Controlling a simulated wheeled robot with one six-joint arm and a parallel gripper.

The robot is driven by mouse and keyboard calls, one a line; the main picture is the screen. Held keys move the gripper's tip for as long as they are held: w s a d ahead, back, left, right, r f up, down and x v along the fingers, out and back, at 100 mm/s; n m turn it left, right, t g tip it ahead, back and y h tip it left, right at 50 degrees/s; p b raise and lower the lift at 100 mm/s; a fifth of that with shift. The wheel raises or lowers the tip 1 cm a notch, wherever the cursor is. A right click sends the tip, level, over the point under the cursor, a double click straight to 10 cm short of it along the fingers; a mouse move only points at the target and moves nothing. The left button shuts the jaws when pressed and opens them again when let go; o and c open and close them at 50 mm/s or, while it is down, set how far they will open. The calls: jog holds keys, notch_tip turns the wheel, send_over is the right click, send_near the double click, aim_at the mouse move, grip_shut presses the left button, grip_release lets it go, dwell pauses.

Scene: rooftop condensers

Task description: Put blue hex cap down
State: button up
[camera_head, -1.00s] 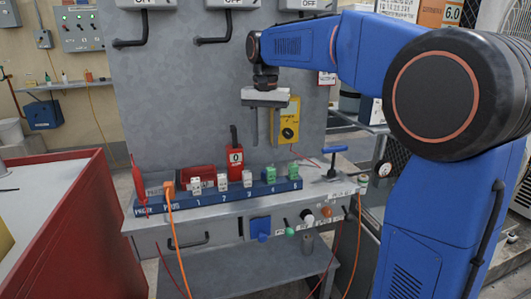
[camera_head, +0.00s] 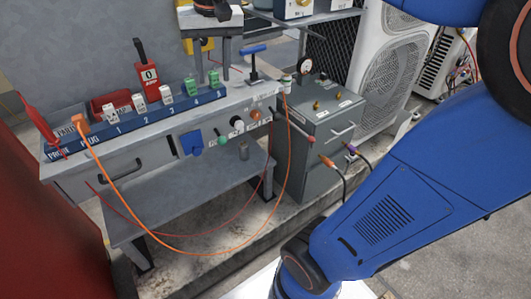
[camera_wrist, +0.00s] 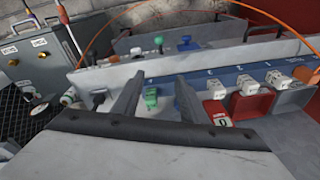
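A blue cap-like piece (camera_head: 191,142) is on the front panel of the grey bench; it is too small to confirm a hex shape. It also shows in the wrist view (camera_wrist: 187,42), beyond the fingers. My gripper (camera_head: 212,62) is above the right part of the bench, over the blue numbered strip (camera_head: 104,138). In the wrist view its two fingers (camera_wrist: 157,98) are apart, with nothing visibly held between them. A green plug (camera_wrist: 151,98) shows below and between them. The right finger hides part of the strip.
White plugs (camera_head: 139,102) and green plugs (camera_head: 191,86) stand along the strip. A red block marked 0 (camera_head: 149,75) is behind it. A blue T-handle (camera_head: 253,49) rises at the right. A grey box (camera_head: 327,140) stands beside the bench. Orange cable (camera_head: 180,251) loops in front.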

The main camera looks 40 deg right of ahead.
jog(key=s+d+f+n+t, duration=0.2)
jog(key=s+d+f+n, duration=0.1)
jog(key=s+f, duration=1.3)
jog(key=shift+s+n+t, duration=0.3)
jog(key=shift+s+t, duration=0.1)
jog(key=shift+s, duration=0.7)
jog(key=shift+o, duration=0.5)
jog(key=shift+r, duration=0.1)
